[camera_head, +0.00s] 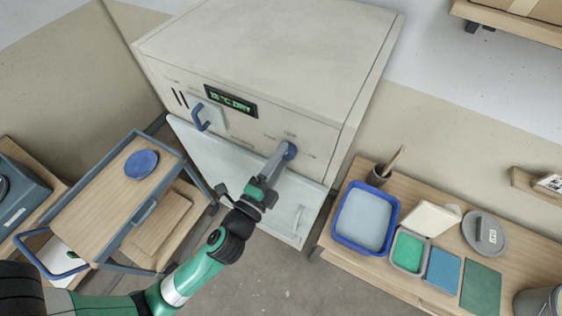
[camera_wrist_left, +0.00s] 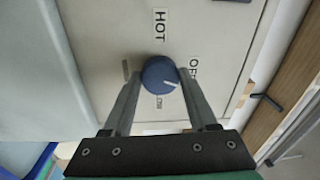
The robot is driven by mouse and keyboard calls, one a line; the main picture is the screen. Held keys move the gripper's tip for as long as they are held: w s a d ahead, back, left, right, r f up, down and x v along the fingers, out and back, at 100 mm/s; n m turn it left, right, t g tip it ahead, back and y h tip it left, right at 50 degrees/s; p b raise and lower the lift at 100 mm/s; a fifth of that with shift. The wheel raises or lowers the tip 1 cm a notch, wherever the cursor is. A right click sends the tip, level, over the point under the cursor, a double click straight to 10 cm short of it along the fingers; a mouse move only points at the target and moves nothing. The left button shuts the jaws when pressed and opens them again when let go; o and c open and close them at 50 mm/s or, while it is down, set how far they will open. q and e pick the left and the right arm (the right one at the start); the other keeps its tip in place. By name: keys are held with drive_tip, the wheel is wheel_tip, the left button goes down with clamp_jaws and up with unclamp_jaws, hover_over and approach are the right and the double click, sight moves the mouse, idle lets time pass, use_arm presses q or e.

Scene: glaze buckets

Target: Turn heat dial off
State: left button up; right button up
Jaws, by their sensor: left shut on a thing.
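The blue heat dial (camera_head: 290,150) is on the front of the pale kiln (camera_head: 225,50), at the right of its control panel. In the left wrist view the dial (camera_wrist_left: 160,76) is round, with a white pointer line toward its lower right. A "HOT" label is above it and a partly hidden "OFF" label is to its right. Another label below is partly hidden. My left gripper (camera_head: 283,152) reaches the dial from below. Its fingers (camera_wrist_left: 160,80) are shut on the dial's two sides. My right gripper is in neither view.
The kiln's green display (camera_head: 231,101) and a blue handle (camera_head: 201,117) are left of the dial. A pale door panel (camera_head: 250,180) is below. A cart (camera_head: 140,195) stands at left. A table with a blue tub (camera_head: 365,218) and small trays stands at right.

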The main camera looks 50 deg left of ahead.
use_arm(q)
drive_tip(key=shift+n+b, duration=1.35)
drive_tip(key=shift+n, duration=0.95)
drive_tip(key=o, duration=1.4)
drive_tip(key=b+v, duration=0.2)
drive_tip(key=v, duration=0.9)
drive_tip(key=shift+s+d+b, duration=0.25)
drive_tip(key=shift+b, duration=0.15)
